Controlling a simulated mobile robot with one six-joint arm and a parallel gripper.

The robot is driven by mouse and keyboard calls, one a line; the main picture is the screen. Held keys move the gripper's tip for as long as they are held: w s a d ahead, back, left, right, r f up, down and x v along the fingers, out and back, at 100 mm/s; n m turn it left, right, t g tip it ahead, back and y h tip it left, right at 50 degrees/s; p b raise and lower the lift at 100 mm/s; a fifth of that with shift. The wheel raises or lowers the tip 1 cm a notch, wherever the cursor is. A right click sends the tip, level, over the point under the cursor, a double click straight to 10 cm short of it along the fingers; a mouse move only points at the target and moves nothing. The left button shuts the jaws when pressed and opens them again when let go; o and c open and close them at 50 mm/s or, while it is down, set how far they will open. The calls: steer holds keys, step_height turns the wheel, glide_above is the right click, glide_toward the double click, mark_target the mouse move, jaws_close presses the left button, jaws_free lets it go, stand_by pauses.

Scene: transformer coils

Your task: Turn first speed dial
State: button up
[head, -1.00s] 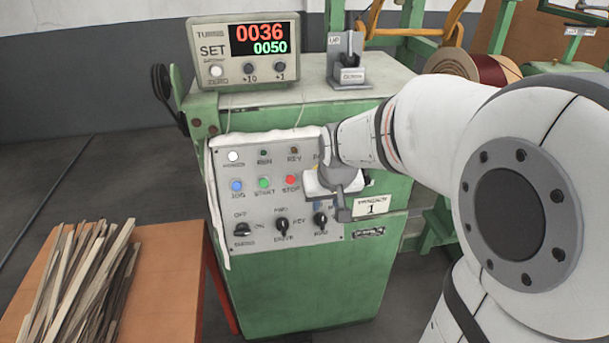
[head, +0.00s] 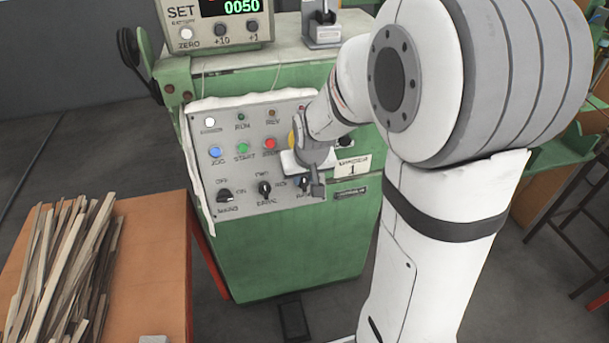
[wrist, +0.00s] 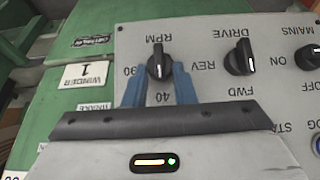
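The black RPM dial (wrist: 159,60) sits on the grey control panel (head: 255,205), rightmost in the lower row of dials. In the wrist view, where lettering is upside down, its white mark points down towards the 40 label. My gripper (wrist: 158,78) is open, with one blue finger on either side of the dial; a narrow gap seems to show on each side, but contact is unclear. In the head view my gripper partly covers the RPM dial (head: 303,184). The DRIVE dial (wrist: 239,58) and MAINS dial (wrist: 308,57) stand beside it.
Coloured buttons and lamps, including a green START button (head: 242,148), sit above the dials. A counter box (head: 215,22) stands on the green machine (head: 300,250). An orange table (head: 165,240) with wooden strips is at the left.

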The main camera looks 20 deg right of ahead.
jaws_close()
steer(key=shift+s, duration=0.15)
